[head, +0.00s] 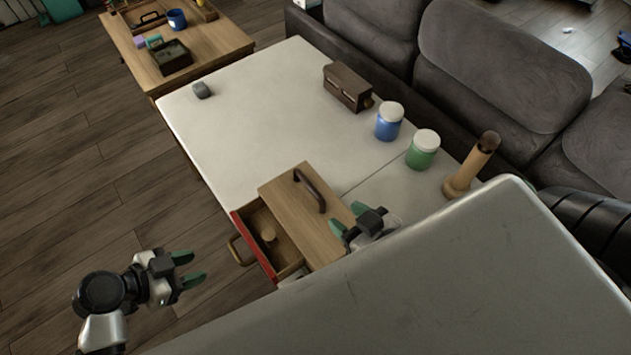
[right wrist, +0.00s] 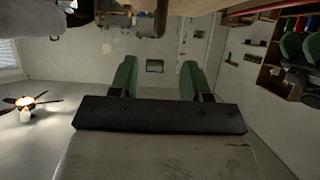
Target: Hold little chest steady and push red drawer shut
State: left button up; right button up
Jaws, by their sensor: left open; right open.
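The little chest (head: 296,207) is a wooden box with a dark arched handle on top, standing near the front edge of the white table. Its red drawer (head: 255,246) sticks out toward the left, showing a red edge, a loop handle and a small wooden item inside. My left gripper (head: 192,270) is open and empty, left of the drawer and apart from it. My right gripper (head: 346,226) is open at the chest's right end; whether it touches the chest I cannot tell. The right wrist view shows its open green fingers (right wrist: 156,78) with nothing between them.
On the white table (head: 245,110) stand a dark brown box (head: 347,87), a blue jar (head: 389,122), a green jar (head: 422,150), a wooden cylinder on a base (head: 471,166) and a grey object (head: 202,90). A grey sofa (head: 500,70) lies behind. A low wooden table (head: 215,41) stands upper left.

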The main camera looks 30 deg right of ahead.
aim_at(322, 200)
jog(key=x, duration=0.9)
